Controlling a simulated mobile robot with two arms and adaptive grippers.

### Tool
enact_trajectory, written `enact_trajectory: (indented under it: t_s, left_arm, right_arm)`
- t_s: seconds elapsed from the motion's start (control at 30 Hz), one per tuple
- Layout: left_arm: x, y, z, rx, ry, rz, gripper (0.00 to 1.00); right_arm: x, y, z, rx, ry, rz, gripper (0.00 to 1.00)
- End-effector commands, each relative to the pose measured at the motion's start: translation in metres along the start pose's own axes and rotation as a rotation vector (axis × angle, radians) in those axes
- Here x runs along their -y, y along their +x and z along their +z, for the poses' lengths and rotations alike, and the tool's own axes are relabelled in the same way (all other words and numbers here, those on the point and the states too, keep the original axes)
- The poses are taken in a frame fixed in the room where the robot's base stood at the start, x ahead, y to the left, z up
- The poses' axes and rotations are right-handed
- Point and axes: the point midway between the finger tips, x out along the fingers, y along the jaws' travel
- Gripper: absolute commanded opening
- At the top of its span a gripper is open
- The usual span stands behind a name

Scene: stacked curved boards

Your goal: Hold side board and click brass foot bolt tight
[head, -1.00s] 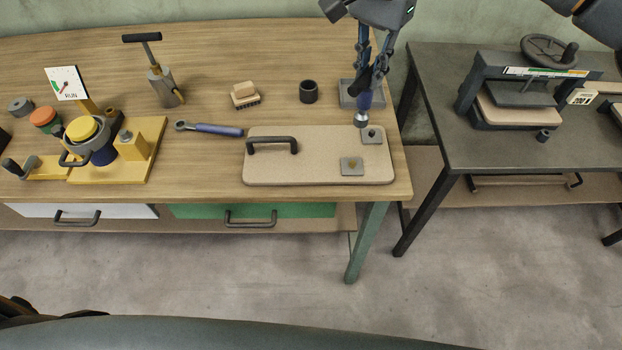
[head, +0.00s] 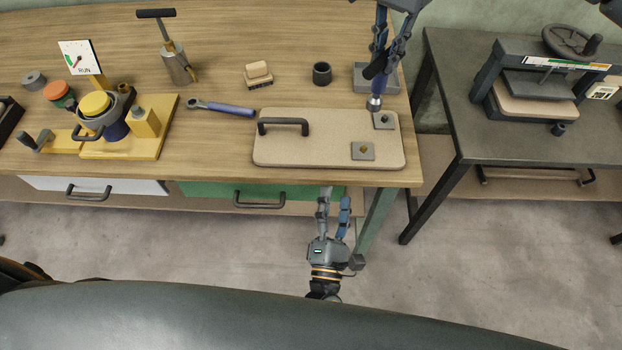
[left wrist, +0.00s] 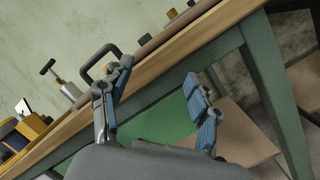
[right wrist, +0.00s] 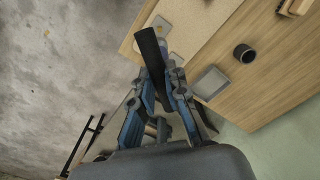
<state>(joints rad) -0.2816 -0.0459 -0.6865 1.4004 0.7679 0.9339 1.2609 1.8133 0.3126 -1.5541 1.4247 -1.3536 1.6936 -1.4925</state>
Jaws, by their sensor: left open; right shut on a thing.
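The tan side board (head: 330,145) lies flat on the wooden bench, its black handle (head: 284,122) at its left end; the handle also shows in the left wrist view (left wrist: 98,60). A brass bolt (head: 364,149) sits on a grey plate near the board's front right. My right gripper (head: 376,68) is shut on a dark-handled driver (head: 375,101) with a blue and silver lower end, beside the rear plate; contact is unclear. My left gripper (head: 335,192) is open and empty, below the bench's front edge.
A yellow fixture (head: 130,135) is at left. A dark table with a press (head: 530,95) is at right, across a gap.

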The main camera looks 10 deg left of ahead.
Motion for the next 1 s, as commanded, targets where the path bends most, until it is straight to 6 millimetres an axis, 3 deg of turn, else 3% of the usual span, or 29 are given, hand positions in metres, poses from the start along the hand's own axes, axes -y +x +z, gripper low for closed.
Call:
enact_trajectory:
  t_s: [0.03,0.1,0.2,0.4,0.67,1.0]
  left_arm:
    - [-0.028,0.006,0.013,-0.037,-0.173,0.085,0.61]
    - [-0.058,0.01,0.015,-0.109,-0.408,0.169,0.61]
    - [-0.076,0.014,0.007,-0.199,-0.622,0.204,0.61]
    - [-0.085,0.018,-0.003,-0.305,-0.849,0.193,0.61]
    - [-0.086,0.03,-0.009,-0.332,-0.91,0.184,0.61]
    - [-0.087,0.089,-0.031,-0.33,-0.905,0.185,0.61]
  right_arm:
    - [0.0,0.0,0.0,0.0,0.0,0.0,0.0]
    - [0.0,0.0,0.0,0.0,0.0,0.0,0.0]
    - [0.0,0.0,0.0,0.0,0.0,0.0,0.0]
    - [0.0,0.0,0.0,0.0,0.0,0.0,0.0]
    - [0.0,0.0,0.0,0.0,0.0,0.0,0.0]
    - [0.0,0.0,0.0,0.0,0.0,0.0,0.0]
